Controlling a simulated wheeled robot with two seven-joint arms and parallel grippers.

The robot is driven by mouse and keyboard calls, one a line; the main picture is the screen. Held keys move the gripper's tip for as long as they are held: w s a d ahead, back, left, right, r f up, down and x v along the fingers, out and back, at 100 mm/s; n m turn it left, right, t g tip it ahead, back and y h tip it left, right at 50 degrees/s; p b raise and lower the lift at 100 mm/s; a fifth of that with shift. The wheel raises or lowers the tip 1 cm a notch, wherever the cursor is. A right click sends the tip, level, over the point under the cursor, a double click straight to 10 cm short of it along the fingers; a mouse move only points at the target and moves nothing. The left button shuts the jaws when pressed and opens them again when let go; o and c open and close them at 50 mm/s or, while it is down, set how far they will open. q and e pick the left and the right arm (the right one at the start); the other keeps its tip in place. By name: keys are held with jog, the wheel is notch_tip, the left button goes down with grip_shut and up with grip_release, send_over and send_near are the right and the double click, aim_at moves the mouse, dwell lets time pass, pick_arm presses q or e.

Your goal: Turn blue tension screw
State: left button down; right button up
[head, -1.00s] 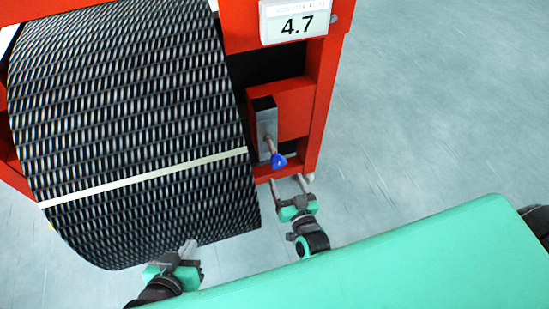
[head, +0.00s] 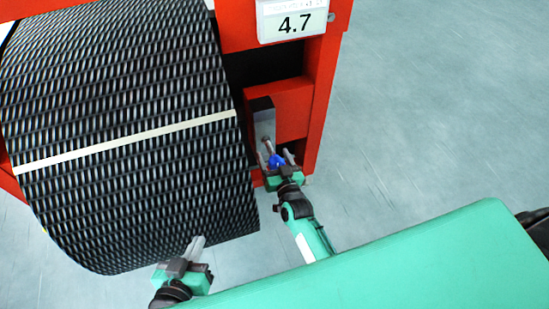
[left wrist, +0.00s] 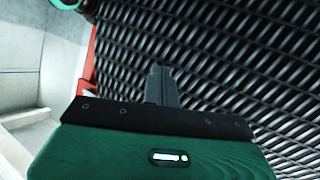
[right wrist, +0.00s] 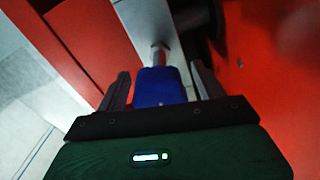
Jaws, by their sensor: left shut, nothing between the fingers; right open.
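The blue tension screw (head: 276,161) sits at the end of a metal shaft below a grey block on the red frame. In the right wrist view the blue screw head (right wrist: 160,86) lies between the open fingers of my right gripper (right wrist: 158,88), with a gap visible on each side. In the head view my right gripper (head: 278,160) is at the screw. My left gripper (head: 195,246) is shut and empty, in front of the lower part of the mesh belt (head: 120,190). It also shows in the left wrist view (left wrist: 160,70).
The red frame (head: 318,90) stands right of the belt and carries a display (head: 292,20) reading 4.7. A light stripe (head: 125,142) crosses the belt. The floor (head: 430,100) to the right is clear.

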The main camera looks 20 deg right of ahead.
jog(key=c, duration=1)
